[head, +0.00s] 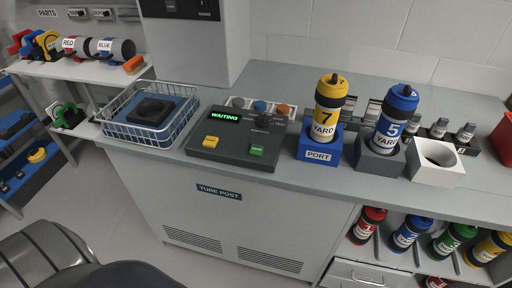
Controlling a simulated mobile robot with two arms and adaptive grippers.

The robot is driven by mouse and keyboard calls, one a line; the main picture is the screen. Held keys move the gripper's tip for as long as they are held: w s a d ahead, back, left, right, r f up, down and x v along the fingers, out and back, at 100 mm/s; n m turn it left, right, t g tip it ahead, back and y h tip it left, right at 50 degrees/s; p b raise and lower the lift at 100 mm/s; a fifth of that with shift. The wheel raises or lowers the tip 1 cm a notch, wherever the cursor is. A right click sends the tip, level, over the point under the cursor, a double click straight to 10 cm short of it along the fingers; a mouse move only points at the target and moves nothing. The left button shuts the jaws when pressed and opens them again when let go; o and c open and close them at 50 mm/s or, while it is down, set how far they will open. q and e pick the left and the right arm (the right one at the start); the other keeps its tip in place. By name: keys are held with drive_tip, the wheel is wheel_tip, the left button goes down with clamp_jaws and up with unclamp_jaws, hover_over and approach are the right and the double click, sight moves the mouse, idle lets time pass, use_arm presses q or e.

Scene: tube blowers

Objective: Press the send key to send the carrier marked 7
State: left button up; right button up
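The yellow carrier marked 7 (326,101) stands upright in the blue block labelled PORT (318,155). Its lower band reads YARD. The dark control panel (225,152) lies on the counter to its left, with a lit green display (226,115) reading WAITING. A green key (257,151) sits at the panel's front right and a yellow key (211,141) at its front left. Their small lettering is hard to read, so I cannot tell for sure which is the send key. A dark round knob is near the panel's back right. Neither gripper is in view.
A blue carrier marked 5 (394,115) stands in a grey block (379,158). An empty white holder (435,171) is to its right. A wire basket (173,139) with a dark item stands left of the panel. The counter's front edge is clear.

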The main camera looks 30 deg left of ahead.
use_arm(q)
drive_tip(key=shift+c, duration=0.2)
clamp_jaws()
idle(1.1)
